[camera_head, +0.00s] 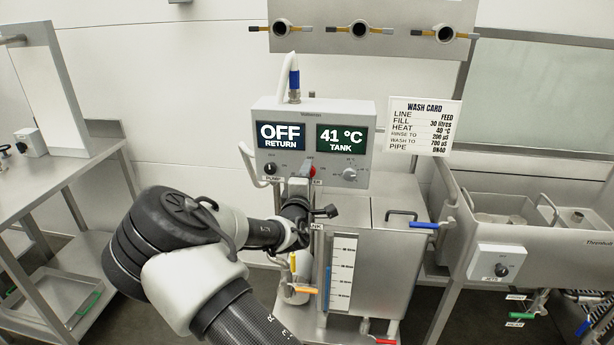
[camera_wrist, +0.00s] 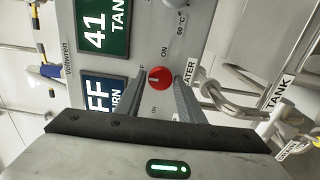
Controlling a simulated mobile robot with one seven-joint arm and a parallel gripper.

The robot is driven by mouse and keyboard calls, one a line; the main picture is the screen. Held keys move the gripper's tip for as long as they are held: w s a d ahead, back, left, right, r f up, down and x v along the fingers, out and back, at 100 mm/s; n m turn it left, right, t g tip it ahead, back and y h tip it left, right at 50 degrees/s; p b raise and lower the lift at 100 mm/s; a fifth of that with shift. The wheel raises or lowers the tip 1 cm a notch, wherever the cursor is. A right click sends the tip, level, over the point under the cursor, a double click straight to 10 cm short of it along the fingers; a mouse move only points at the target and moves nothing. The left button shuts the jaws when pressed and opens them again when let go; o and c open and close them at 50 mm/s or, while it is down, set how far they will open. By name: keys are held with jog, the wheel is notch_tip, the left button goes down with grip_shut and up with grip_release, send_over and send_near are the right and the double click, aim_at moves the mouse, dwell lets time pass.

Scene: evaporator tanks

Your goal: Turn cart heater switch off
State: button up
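The grey control box (camera_head: 357,108) carries a red round heater switch (camera_head: 310,170) low in its middle, partly hidden by my gripper. In the wrist view the red switch (camera_wrist: 159,78) faces the camera, with a thin pale mark on its left side. "ON" and a partly covered "OFF" are printed near it. A partly covered label ending in "ATER" is beside the right finger. My gripper (camera_head: 299,186) is in front of the box. In the wrist view its fingers (camera_wrist: 160,88) stand apart on both sides of the switch, with small gaps showing.
The box shows "OFF RETURN" (camera_head: 280,135) and "41 °C TANK" (camera_head: 342,138). A black pump knob (camera_head: 270,168) is left of the switch, a grey temperature dial (camera_head: 349,174) right.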

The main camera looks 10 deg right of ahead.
jog(key=shift+o, duration=0.9)
jog(key=p+v, duration=0.1)
jog(key=v, duration=1.6)
jog(key=shift+s, duration=0.2)
